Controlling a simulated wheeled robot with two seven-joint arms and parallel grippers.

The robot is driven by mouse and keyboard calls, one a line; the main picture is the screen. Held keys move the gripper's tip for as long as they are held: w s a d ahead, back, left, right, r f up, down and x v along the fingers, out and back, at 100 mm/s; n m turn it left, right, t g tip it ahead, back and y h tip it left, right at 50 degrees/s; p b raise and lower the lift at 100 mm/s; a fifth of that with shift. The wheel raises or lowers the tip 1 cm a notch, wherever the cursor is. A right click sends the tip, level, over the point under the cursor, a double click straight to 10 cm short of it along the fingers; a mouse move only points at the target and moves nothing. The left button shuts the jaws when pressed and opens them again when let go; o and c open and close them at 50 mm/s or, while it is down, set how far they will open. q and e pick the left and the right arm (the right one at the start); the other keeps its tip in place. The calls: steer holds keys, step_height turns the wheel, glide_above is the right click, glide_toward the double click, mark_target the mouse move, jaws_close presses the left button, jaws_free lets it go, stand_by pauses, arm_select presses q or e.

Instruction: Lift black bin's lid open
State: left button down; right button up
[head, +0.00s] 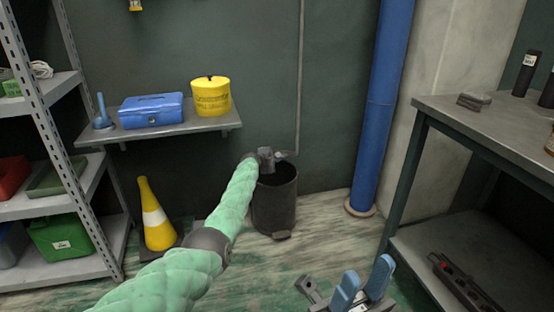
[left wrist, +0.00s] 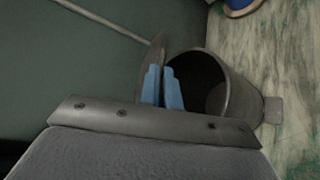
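The black bin (head: 275,205) stands on the floor against the back wall, with a pedal at its front foot. Its mouth is open and the inside looks dark and empty in the left wrist view (left wrist: 230,100). The lid (left wrist: 155,58) is raised, standing steeply at the rim on the wall side. My left gripper (left wrist: 162,86) is at the bin's mouth, its blue fingers close together beside the lid; whether they touch it is unclear. In the head view its fingers are mostly hidden by my arm. My right gripper (head: 363,284) is open and empty at the bottom.
A yellow cone (head: 156,215) and a shelf rack (head: 60,190) stand left of the bin. A wall shelf (head: 165,133) holds a blue box and a yellow container. A blue pipe (head: 380,110) and a workbench (head: 470,125) are to the right. Floor before the bin is clear.

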arm_select(q)
steer(key=shift+w+a+r, duration=0.1)
steer(key=shift+w+r, duration=0.2)
steer(key=shift+r, duration=0.25)
steer(key=shift+w+a+r, duration=0.1)
steer(key=shift+w+r, duration=0.2)
steer(key=shift+r, duration=0.2)
steer(key=c, duration=1.6)
jaws_free()
steer(key=shift+c, duration=0.2)
steer(key=shift+s, duration=0.1)
